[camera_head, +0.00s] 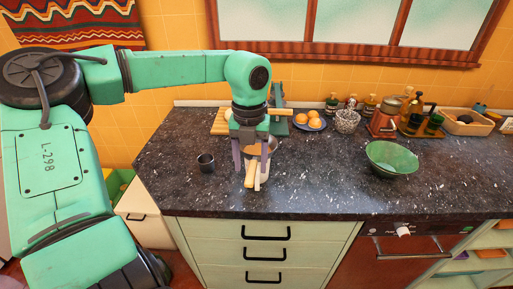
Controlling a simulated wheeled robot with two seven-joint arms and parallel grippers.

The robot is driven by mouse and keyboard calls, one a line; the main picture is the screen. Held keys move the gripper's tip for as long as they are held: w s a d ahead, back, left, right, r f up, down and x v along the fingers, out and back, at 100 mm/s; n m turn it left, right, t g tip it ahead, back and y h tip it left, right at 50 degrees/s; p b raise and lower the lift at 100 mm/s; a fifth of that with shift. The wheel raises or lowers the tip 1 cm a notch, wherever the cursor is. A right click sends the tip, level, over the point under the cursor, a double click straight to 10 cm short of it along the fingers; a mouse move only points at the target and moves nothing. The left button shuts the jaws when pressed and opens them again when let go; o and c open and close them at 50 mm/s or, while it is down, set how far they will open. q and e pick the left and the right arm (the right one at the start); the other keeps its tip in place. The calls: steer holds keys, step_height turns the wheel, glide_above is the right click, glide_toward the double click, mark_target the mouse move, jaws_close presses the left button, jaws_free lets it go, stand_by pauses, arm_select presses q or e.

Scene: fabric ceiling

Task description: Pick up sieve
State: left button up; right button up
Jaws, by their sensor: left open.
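My left gripper (251,165) points down over the dark countertop, its two fingers apart. Between and beside the fingertips is a yellowish handle (250,176) that points toward the counter's front edge. It seems to belong to the sieve, whose round tan part (262,147) is partly hidden behind the fingers. A pale piece also shows beside the handle at the right finger; I cannot tell what it is. Whether the fingers touch the handle cannot be told. My right gripper is not in view.
A green bowl (391,158) is to the right. A plate with oranges (309,121), a cutting board (221,122), bottles and a wooden tray (466,122) line the back. The counter (325,180) is clear between gripper and bowl.

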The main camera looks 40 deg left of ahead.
arm_select(q)
steer(key=shift+s+d+f, duration=0.1)
steer(key=shift+s+f, duration=0.05)
steer(key=shift+f, duration=0.8)
jaws_close()
stand_by(0.6)
